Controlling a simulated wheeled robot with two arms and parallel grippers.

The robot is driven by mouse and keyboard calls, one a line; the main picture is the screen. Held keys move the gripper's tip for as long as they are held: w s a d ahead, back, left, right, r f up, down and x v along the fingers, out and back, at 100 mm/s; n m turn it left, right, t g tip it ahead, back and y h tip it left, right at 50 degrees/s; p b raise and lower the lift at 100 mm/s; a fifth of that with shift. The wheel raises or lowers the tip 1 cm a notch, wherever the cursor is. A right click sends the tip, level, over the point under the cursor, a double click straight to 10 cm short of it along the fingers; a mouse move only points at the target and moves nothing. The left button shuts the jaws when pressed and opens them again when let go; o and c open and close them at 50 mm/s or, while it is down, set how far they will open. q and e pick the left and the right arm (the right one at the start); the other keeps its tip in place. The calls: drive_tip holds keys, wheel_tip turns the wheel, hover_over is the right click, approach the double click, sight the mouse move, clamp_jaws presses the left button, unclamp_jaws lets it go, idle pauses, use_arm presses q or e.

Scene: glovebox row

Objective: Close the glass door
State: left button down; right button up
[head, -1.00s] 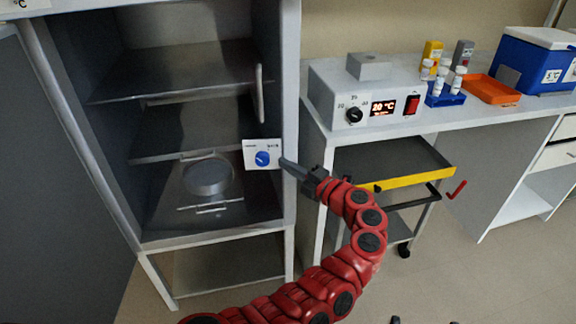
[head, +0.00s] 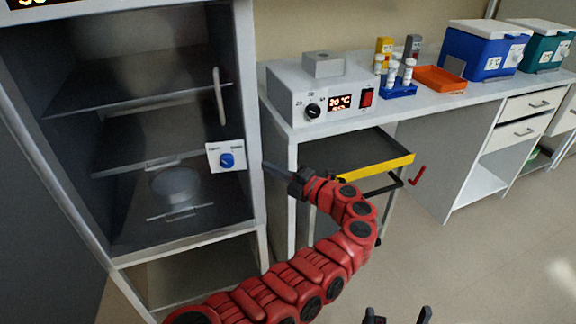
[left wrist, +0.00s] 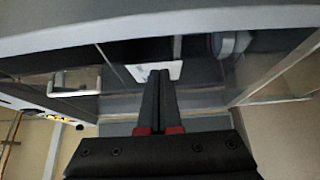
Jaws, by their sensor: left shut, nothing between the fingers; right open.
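A tall grey cabinet with dark shelves (head: 150,140) stands at the left in the head view. A pale upright handle (head: 218,96) shows in front of its opening on the right side. The glass door itself is barely visible; it seems to lie across the opening, but I cannot tell if it is fully flush. My left gripper (head: 267,167) is shut and empty, its tips at the cabinet's right front post. My right gripper (head: 398,314) is open and empty at the bottom edge.
A white panel with a blue knob (head: 226,156) sits below the handle. To the right stand a bench with a heater box (head: 310,100) and a cart with a yellow-edged tray (head: 370,165). Open floor (head: 480,270) lies at the lower right.

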use_arm(q)
drive_tip(key=w+d+b, duration=0.1)
drive_tip(key=d, duration=0.1)
drive_tip(key=m+t+h+p, duration=0.8)
drive_tip(key=m+h+p, duration=0.3)
drive_tip(key=m+p, duration=1.55)
approach(232, 146)
drive_tip(key=p+x, duration=0.1)
drive_tip(key=x, duration=0.4)
drive_tip(key=shift+w, duration=0.65)
drive_tip(key=shift+w+a, duration=0.2)
drive_tip(key=shift+w, duration=0.1)
